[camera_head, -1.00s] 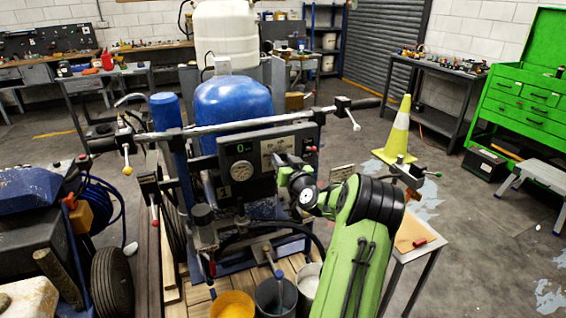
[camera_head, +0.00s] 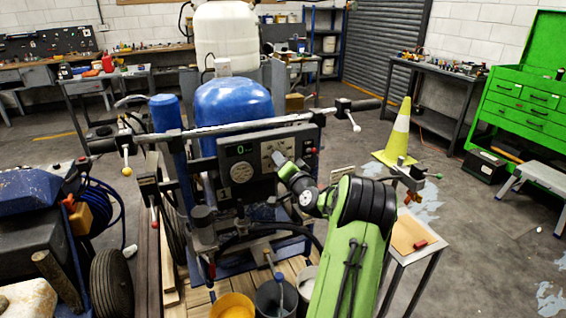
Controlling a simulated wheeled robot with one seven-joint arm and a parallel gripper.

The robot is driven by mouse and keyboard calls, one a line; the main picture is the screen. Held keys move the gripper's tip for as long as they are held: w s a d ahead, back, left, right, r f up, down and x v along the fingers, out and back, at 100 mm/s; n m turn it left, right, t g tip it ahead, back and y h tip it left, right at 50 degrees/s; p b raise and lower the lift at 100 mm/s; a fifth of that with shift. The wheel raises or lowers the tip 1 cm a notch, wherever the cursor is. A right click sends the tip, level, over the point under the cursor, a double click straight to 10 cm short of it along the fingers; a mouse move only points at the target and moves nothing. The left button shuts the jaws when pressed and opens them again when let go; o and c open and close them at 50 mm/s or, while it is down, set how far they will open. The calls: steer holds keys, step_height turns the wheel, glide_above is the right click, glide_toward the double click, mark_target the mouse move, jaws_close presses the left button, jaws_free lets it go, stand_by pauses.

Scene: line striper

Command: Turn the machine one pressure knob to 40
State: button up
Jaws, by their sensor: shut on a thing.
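The line striper (camera_head: 235,97) stands in the middle of the head view, with a blue tank and a dark control panel (camera_head: 228,190) under its handlebar. The panel carries a small display (camera_head: 240,149) that reads 0 and a round pressure gauge (camera_head: 241,172); the needle is too small to read. My gripper (camera_head: 277,157) is at the right part of the panel, shut on the pressure knob. The gripper hides the knob, so its setting cannot be read. My green and black arm reaches in from the lower right.
The handlebar (camera_head: 230,128) runs just above the panel. Buckets, including a yellow one (camera_head: 232,305), stand below. A small table (camera_head: 409,240) is right of my arm.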

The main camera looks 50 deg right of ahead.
stand_by(0.5)
steer(key=o, duration=1)
steer(key=shift+o, duration=0.2)
steer(key=b+v, duration=0.3)
steer(key=v, duration=1.2)
steer(key=shift+s+a, duration=0.15)
steer(key=shift+s, duration=0.2)
